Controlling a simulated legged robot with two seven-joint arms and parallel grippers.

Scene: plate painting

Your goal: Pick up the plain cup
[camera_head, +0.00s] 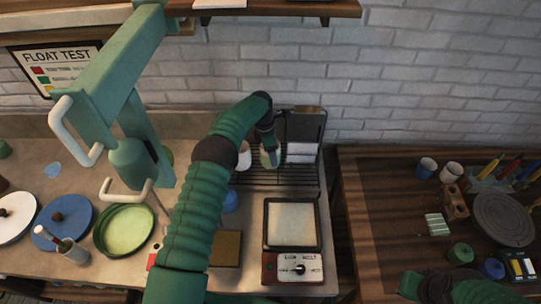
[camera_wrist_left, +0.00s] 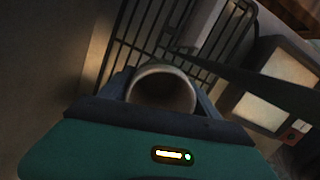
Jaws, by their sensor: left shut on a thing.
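In the left wrist view a round cup (camera_wrist_left: 163,92) with a pale rim and dark inside sits between the fingers of my left gripper (camera_wrist_left: 165,100), which is shut on it. Its outside is mostly hidden, so I cannot tell whether it is plain. In the head view my left gripper (camera_head: 269,140) is over the dark wire rack (camera_head: 265,180), near a greenish vessel (camera_head: 269,159) and a white item (camera_head: 244,156) partly hidden by my arm. My right gripper is not visible.
A framed pale panel (camera_head: 292,223) and a dial box (camera_head: 299,268) are in front of the rack. A green press-like frame (camera_head: 125,100) and plates, including a blue one (camera_head: 63,222), are at left. The right wooden table (camera_head: 380,215) has free room on its left side.

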